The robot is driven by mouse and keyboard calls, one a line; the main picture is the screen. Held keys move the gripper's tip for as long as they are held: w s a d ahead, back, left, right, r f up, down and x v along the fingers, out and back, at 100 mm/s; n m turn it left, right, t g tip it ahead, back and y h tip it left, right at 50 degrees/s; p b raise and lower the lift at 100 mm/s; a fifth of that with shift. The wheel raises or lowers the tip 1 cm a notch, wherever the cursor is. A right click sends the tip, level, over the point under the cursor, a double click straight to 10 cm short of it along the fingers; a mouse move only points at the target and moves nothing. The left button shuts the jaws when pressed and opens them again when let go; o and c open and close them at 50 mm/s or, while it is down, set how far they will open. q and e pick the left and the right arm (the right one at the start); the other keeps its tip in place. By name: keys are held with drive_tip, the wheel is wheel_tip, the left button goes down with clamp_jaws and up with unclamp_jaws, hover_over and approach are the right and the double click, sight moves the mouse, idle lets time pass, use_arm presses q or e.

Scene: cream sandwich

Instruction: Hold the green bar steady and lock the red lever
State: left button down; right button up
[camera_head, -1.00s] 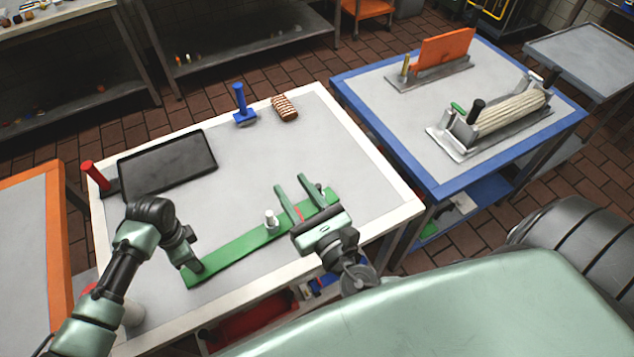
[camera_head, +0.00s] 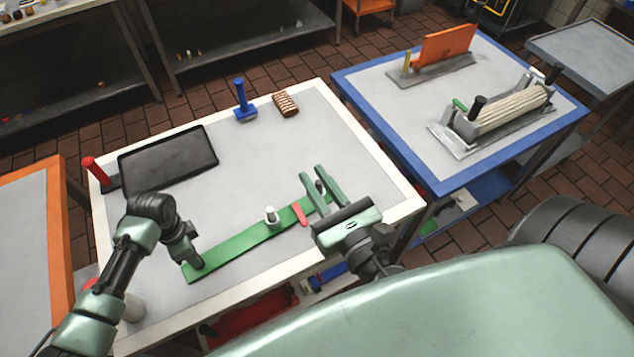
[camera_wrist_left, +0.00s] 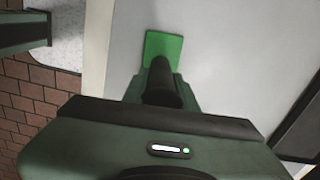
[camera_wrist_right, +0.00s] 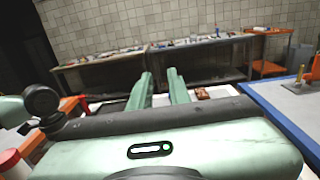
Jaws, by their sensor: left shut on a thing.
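The green bar (camera_head: 238,243) lies diagonally along the table's front. My left gripper (camera_head: 197,262) is at its left end. In the left wrist view, the left gripper (camera_wrist_left: 162,85) is shut on a dark upright handle (camera_wrist_left: 161,80) above the bar's green end (camera_wrist_left: 163,45). The short red lever (camera_head: 300,214) lies across the bar near its right end, just left of my right gripper (camera_head: 311,169). The right gripper is open, with a narrow gap between its fingers. A small dark knob (camera_head: 320,187) shows between them; I cannot tell whether they touch it.
A blue-edged table (camera_head: 400,150) stands right.

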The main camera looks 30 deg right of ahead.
drive_tip(key=w+a+f+n+g+y, duration=0.1)
drive_tip(key=a+n+y, duration=0.1)
drive_tip(key=a+y, duration=0.1)
drive_tip(key=w+a+f+n+y, duration=0.1)
drive_tip(key=a+n+y, duration=0.2)
drive_tip(key=w+a+f+n+g+y, duration=0.1)
drive_tip(key=a+n+y, duration=0.2)
drive_tip(key=a, duration=0.1)
drive_tip(key=shift+w+g, duration=0.3)
drive_tip(key=shift+w, duration=0.1)
clamp_jaws()
drive_tip(key=n+g+h, duration=0.2)
drive_tip(key=n+g, duration=0.8)
drive_tip(key=g, duration=0.3)
hover_over(300, 216)
drive_tip(key=s+a, duration=0.3)
drive_tip(key=a, duration=0.1)
wheel_tip(300, 216, down, 17)
drive_tip(key=w+d+g+h, duration=0.15)
drive_tip(key=d+h, duration=0.35)
drive_tip(key=d, duration=0.9)
drive_tip(key=shift+m+g, duration=0.4)
drive_tip(key=shift+g, duration=0.15)
drive_tip(key=x, duration=1.1)
drive_tip(key=shift+s+a+r, duration=0.1)
drive_tip(key=shift+a+r, duration=0.05)
drive_tip(key=shift+a, duration=0.2)
drive_tip(key=a, duration=0.2)
drive_tip(key=shift+a+r, duration=0.15)
drive_tip(key=shift+a, duration=0.65)
